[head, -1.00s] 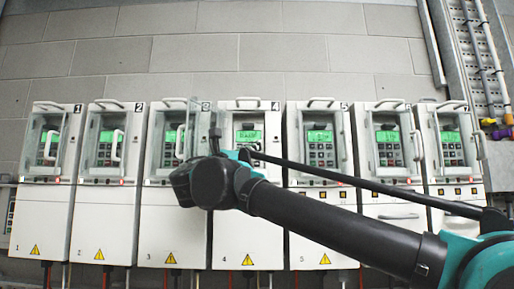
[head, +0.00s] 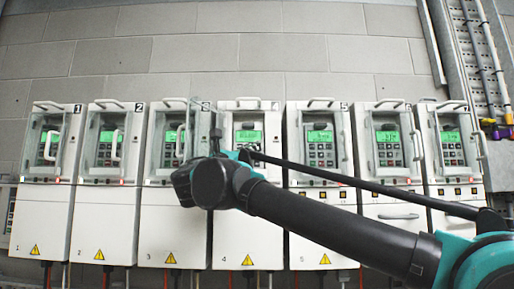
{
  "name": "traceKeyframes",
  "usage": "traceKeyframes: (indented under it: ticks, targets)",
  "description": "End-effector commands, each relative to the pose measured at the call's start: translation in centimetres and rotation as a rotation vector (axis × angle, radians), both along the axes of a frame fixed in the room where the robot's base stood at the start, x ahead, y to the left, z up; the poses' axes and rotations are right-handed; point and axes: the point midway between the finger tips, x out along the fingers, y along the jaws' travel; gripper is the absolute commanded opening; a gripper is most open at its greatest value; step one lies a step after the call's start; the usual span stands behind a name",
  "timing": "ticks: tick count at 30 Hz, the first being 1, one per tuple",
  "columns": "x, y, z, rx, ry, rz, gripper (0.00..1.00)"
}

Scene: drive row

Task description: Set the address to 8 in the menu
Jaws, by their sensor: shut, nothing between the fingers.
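A row of white drive cabinets stands along the wall, each with a green-lit display and a keypad. My gripper (head: 216,134) shows edge-on as a thin dark shape just left of that display. It is shut and empty. I cannot tell whether its tip touches a key; the keypad of drive 4 is mostly hidden.
Drive 3 (head: 173,222), with a clear door and handle, stands close on the left of my wrist. Drive 5 (head: 324,232) stands on the right, partly behind my arm. A cable tray (head: 478,60) runs up the wall at the far right.

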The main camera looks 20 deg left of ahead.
Motion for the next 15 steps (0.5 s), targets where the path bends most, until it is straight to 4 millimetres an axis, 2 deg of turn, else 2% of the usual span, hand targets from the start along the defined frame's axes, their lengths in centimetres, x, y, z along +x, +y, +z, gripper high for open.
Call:
traceKeyframes:
  ticks: [15]
  targets:
    - [-1.5,-0.3,0.0,0.0,0.0,0.0,0.0]
